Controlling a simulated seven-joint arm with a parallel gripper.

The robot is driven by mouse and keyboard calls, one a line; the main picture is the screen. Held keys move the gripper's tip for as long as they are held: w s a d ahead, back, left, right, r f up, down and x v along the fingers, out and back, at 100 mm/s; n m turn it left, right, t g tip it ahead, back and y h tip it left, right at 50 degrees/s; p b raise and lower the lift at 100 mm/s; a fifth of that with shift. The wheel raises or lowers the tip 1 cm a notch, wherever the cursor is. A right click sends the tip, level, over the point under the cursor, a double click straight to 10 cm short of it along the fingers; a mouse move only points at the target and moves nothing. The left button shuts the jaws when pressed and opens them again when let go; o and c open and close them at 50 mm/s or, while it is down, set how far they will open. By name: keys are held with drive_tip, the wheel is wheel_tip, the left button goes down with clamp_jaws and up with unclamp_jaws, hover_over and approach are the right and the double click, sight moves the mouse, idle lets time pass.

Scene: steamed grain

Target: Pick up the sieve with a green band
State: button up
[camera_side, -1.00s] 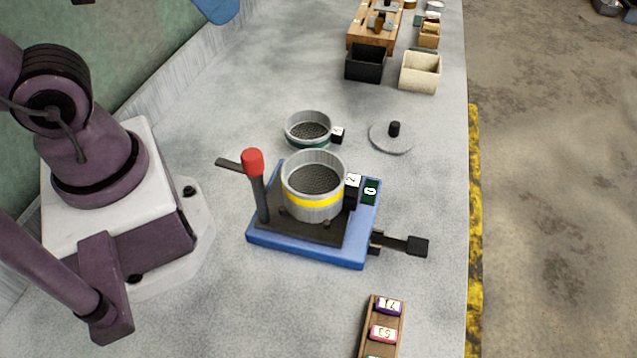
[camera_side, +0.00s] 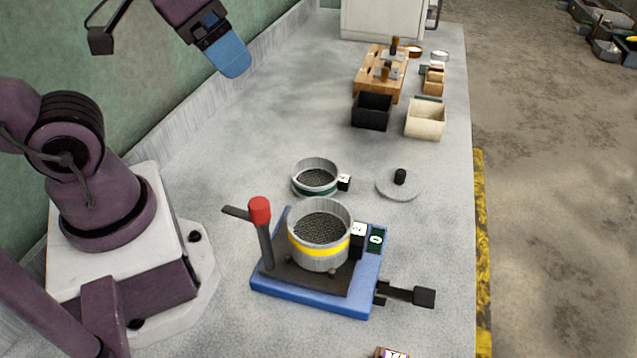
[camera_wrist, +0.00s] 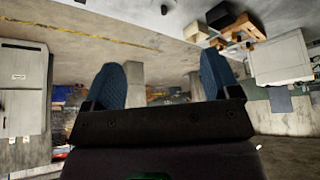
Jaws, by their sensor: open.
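The sieve with a green band (camera_side: 316,187) is a grey metal ring with a dark mesh. It stands upright on the grey bench behind the blue device, with a small black-and-white tag on its right side. A second sieve, with a yellow band (camera_side: 319,248), sits on the blue device (camera_side: 310,302). My gripper (camera_side: 233,60) is high at the upper left in the side view, well away from both sieves. In the wrist view its two blue fingers (camera_wrist: 163,85) are spread apart with nothing between them. No sieve shows in the wrist view.
A red-knobbed lever (camera_side: 260,212) rises left of the yellow-banded sieve. A round lid with a black knob (camera_side: 399,186) lies right of the green-banded sieve. A black box (camera_side: 372,112) and a cream box (camera_side: 425,120) stand farther back. The bench between them is clear.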

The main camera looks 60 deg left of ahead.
drive_tip(key=c, duration=0.4)
drive_tip(key=n+g, duration=0.6)
drive_tip(key=n, duration=0.3)
hover_over(343, 178)
wheel_tip(343, 178, down, 21)
wheel_tip(343, 178, down, 7)
drive_tip(key=shift+s+r, duration=0.1)
drive_tip(key=shift+f, duration=2.95)
